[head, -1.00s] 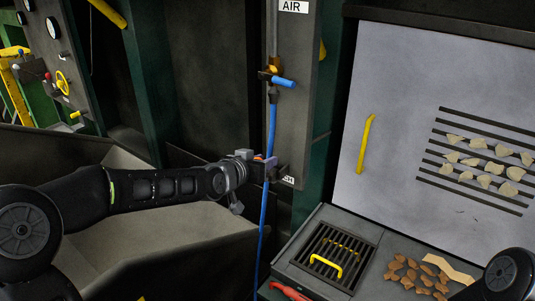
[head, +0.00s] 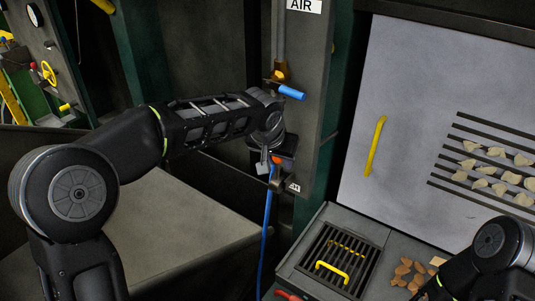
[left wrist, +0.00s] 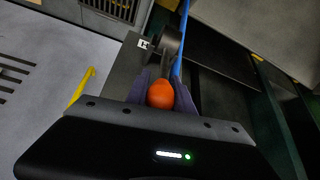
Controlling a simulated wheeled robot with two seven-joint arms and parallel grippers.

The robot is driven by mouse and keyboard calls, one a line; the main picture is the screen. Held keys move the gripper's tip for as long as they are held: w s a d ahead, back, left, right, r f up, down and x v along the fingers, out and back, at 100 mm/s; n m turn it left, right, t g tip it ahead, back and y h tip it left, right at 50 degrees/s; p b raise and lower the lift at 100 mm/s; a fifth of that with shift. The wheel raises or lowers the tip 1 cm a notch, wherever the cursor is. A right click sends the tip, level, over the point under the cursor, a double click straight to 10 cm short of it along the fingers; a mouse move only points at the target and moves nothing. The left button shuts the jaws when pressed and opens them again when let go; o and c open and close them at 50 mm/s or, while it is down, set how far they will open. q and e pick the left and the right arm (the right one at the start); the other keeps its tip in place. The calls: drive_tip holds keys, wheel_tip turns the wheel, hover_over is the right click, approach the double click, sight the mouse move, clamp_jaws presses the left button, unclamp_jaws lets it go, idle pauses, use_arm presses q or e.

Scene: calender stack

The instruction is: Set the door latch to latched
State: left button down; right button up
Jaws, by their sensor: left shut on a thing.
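My left gripper (head: 274,163) is at the lower part of the grey post (head: 305,120), right by the blue hose. In the left wrist view my left gripper (left wrist: 161,97) is shut on an orange knob (left wrist: 160,94), one finger on each side. A dark round pivot part (left wrist: 172,40) shows just beyond the knob; I take these as the door latch. The orange knob also shows as a small patch in the head view (head: 277,160). The latch's exact setting is hard to tell. My right gripper is out of view; only part of that arm shows at lower right.
A blue-handled air valve (head: 290,92) sits above on the post, with a blue hose (head: 266,225) hanging down. To the right are a grey panel with a yellow handle (head: 375,146), a grate (head: 335,258) and brown pieces (head: 404,270).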

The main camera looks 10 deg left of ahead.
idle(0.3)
use_arm(q)
drive_tip(key=c, duration=1.1)
unclamp_jaws()
drive_tip(key=b+v, duration=0.2)
drive_tip(key=v, duration=0.5)
drive_tip(key=shift+s+r, duration=0.2)
drive_tip(key=shift+r, duration=0.1)
